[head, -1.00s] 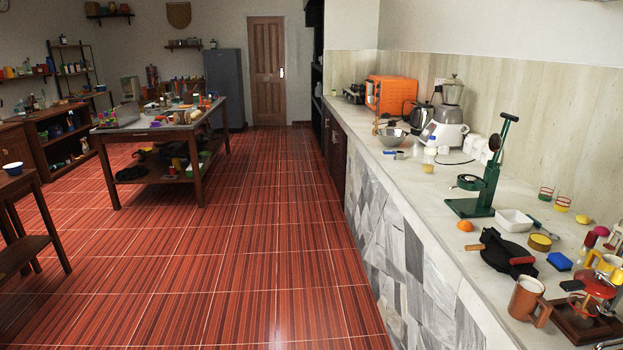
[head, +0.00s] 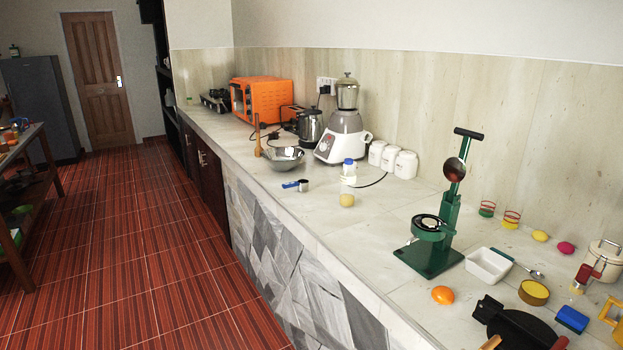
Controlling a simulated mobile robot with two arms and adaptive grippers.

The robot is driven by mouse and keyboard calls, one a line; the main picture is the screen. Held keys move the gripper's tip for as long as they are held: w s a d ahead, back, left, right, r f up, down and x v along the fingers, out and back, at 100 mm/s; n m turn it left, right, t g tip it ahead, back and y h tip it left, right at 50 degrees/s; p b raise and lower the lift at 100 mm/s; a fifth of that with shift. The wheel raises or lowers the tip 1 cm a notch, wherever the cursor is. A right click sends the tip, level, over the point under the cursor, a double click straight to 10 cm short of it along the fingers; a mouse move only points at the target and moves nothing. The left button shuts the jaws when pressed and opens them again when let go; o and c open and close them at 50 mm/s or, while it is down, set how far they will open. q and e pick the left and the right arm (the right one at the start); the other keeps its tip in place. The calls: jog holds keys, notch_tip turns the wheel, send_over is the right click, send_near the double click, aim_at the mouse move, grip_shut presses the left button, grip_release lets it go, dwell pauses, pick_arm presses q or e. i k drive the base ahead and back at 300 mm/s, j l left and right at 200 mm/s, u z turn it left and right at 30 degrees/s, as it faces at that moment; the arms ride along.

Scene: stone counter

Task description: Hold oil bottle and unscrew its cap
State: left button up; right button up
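Neither of my grippers shows in the head view.
The stone counter (head: 400,222) runs along the right. A green press (head: 436,235) and an orange (head: 442,295) stand nearer. Tiled floor (head: 150,260) is open at left.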

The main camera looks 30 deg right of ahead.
aim_at(348, 177)
jog(key=i+z, duration=0.15)
jog(key=i, duration=0.65)
jog(key=i+j+z, duration=0.1)
jog(key=i, duration=0.65)
jog(key=j, duration=0.1)
